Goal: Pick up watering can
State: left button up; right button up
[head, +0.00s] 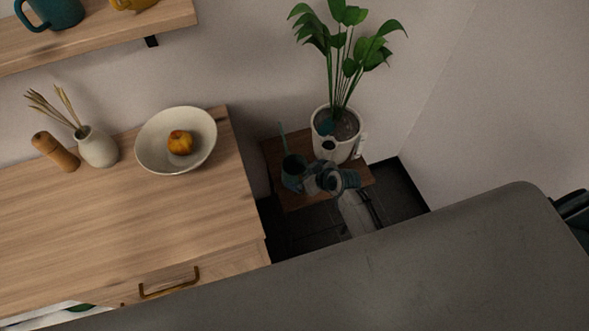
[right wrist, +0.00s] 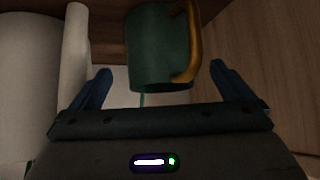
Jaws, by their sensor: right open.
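The watering can (head: 293,166) is small and dark green, with a thin spout rising at its left in the head view. My left gripper is in no view.
A white pot (head: 325,148) with a leafy plant stands close behind and right of the can. A wooden cabinet (head: 190,215) with a bowl (head: 150,155), vase (head: 98,148) and pepper mill (head: 55,151) is at left. A wall shelf (head: 110,35) is above.

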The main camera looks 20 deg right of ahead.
aim_at(295, 164)
jog(key=w, duration=0.1)
jog(key=w+a+p, duration=0.1)
jog(key=w, duration=0.1)
jog(key=w+a, duration=0.1)
jog(key=shift+w+f+p, duration=0.1)
jog(key=shift+w+p, duration=0.1)
jog(key=shift+p, duration=0.15)
jog(key=shift+w+a+f, duration=0.1)
jog(key=shift+w+f, duration=0.15)
jog(key=shift+f, duration=0.05)
jog(key=shift+s, duration=0.1)
jog(key=shift+c, duration=0.9)
jog(key=c, duration=1.1)
jog(key=shift+c, duration=0.4)
jog(key=shift+r, duration=0.2)
